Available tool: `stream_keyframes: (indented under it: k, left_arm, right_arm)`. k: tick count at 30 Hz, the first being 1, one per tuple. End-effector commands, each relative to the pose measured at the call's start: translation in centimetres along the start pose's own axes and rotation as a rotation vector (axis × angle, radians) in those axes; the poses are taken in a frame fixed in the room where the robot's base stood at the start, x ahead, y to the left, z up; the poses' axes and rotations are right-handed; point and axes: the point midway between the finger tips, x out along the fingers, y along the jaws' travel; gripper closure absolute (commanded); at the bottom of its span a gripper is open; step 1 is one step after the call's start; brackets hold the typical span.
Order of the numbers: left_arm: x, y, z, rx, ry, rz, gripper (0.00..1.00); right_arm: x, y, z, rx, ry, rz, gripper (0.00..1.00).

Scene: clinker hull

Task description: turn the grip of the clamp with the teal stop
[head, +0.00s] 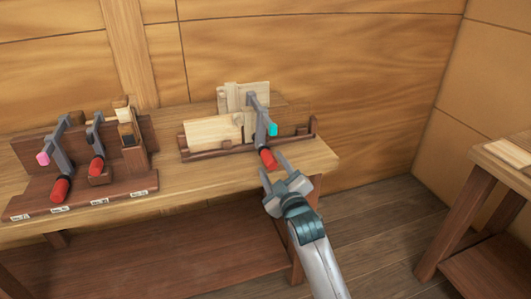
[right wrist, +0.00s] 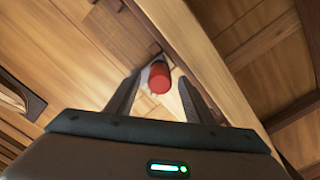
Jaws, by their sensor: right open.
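The clamp with the teal stop (head: 272,129) stands on the wooden workbench, over pale boards in a low wooden holder. Its grey bar (head: 260,116) leans, and its red grip (head: 268,159) points down toward the bench's front edge. In the right wrist view the red grip (right wrist: 159,78) shows end-on between the fingertips and beyond them. My right gripper (head: 274,166) is open, its fingers reaching toward the red grip from the front. The wrist view shows the open fingers (right wrist: 158,90) on either side of the grip's end; I cannot tell if they touch it. My left gripper is not in view.
A dark rack (head: 110,190) at the left of the bench holds a clamp with a pink stop (head: 43,158) and another red-gripped clamp (head: 96,165). Another table (head: 500,165) is at the right, with open floor between.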

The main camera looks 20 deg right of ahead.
Motion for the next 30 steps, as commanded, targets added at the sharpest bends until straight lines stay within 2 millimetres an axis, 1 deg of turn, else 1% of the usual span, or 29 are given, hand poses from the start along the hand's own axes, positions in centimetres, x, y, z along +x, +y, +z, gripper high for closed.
stream_keyframes:
  k: [1,6,12,18,26,27,29,30]
  left_arm:
    - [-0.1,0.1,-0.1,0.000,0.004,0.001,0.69]
    - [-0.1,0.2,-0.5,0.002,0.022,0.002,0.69]
    - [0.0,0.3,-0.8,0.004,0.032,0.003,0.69]
    - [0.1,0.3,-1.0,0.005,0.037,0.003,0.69]
    - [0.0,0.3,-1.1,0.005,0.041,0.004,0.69]
    - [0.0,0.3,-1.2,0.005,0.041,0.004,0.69]
    - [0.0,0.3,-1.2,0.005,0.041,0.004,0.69]
    - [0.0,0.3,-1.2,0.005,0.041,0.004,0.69]
  right_arm:
    - [1.0,0.1,-0.1,0.001,0.000,0.000,0.52]
    - [3.9,0.1,-0.1,-0.001,-0.001,0.001,0.52]
    - [6.3,0.1,0.0,-0.001,-0.001,0.000,0.52]
    - [7.1,0.0,0.0,0.000,-0.001,0.000,0.52]
    - [7.2,0.0,0.0,0.000,0.000,0.000,0.52]
    - [7.2,0.0,0.0,-0.001,0.000,0.000,0.57]
    - [7.2,0.0,0.0,-0.001,0.000,0.000,0.71]
    - [7.2,0.0,0.0,-0.001,-0.001,0.000,0.81]
